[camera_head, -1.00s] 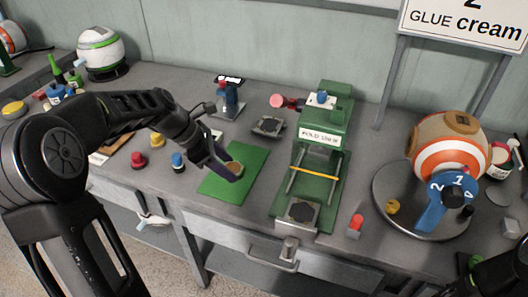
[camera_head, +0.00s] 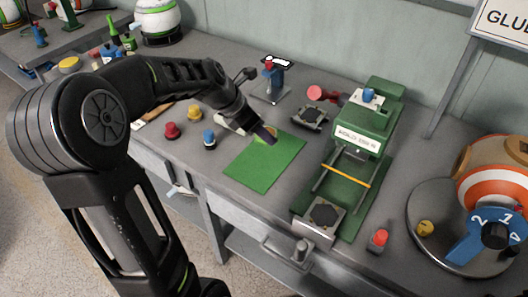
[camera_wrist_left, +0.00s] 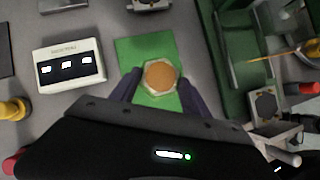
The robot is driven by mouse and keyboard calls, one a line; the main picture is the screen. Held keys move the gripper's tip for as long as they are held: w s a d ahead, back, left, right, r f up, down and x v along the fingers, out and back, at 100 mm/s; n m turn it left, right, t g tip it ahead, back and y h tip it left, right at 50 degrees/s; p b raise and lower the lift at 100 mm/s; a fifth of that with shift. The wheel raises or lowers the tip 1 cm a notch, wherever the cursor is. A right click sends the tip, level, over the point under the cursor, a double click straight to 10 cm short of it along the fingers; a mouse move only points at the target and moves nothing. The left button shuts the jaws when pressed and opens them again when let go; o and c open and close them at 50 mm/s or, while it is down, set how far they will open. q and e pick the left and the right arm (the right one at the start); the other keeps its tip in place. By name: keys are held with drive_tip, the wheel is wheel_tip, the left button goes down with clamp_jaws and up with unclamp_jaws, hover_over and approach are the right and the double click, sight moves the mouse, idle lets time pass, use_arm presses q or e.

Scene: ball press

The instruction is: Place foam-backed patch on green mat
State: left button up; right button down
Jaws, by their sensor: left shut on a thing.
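The green mat (camera_head: 258,168) lies flat on the grey bench, and it also shows in the left wrist view (camera_wrist_left: 137,50). The foam-backed patch (camera_wrist_left: 160,77) is a small orange-brown hexagon-like piece with a pale rim. My left gripper (camera_wrist_left: 161,92) is shut on it, with a dark finger on each side. In the head view the left gripper (camera_head: 264,135) is over the far part of the mat and mostly hides the patch. I cannot tell whether the patch touches the mat. My right gripper is not in view.
A green press (camera_head: 372,135) stands right of the mat. A white device with small displays (camera_wrist_left: 68,65) is left of it. Red (camera_head: 171,130), yellow (camera_head: 194,113) and blue (camera_head: 209,139) buttons stand to the left. The near part of the mat is clear.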

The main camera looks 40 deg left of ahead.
sight(268, 155)
use_arm(q)
wheel_tip(268, 155, down, 2)
drive_tip(key=shift+f, duration=0.2)
drive_tip(key=shift+f+b, duration=0.6)
drive_tip(key=shift+f, duration=1.9)
drive_tip(key=shift+f, duration=0.15)
drive_tip(key=o, duration=1.3)
drive_tip(key=shift+o, duration=0.2)
